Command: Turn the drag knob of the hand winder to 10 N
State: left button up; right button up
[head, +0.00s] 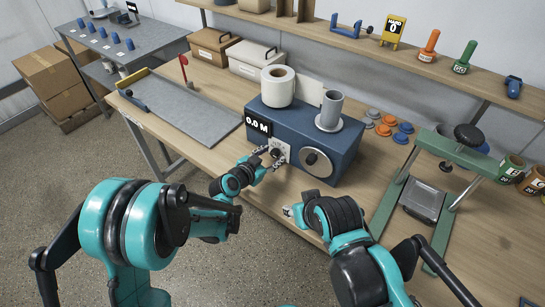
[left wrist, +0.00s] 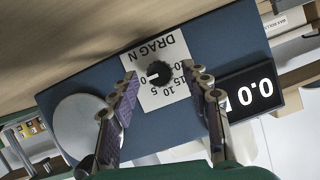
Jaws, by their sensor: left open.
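The hand winder (head: 300,140) is a blue box on the bench with a white roll on top and a display reading 0.0 M. Its small black drag knob (head: 277,153) sits on a white DRAG N dial plate on the front. In the left wrist view the knob (left wrist: 160,73) shows upside down, its white mark pointing left, near the 0. My left gripper (head: 265,157) is open in front of the knob; in the wrist view its fingers (left wrist: 162,78) stand on either side of it, with gaps. My right gripper (head: 291,211) is lower right, mostly hidden by its own wrist.
A green clamp frame (head: 440,165) stands at the right, with orange and blue discs (head: 385,128) behind. A grey tray (head: 180,105) lies left. The bench front edge runs below the winder.

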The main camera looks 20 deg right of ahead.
pick_arm(q)
jog(key=shift+w+d+f, duration=0.15)
jog(key=shift+w+d, duration=0.2)
jog(key=shift+d, duration=0.05)
grip_shut()
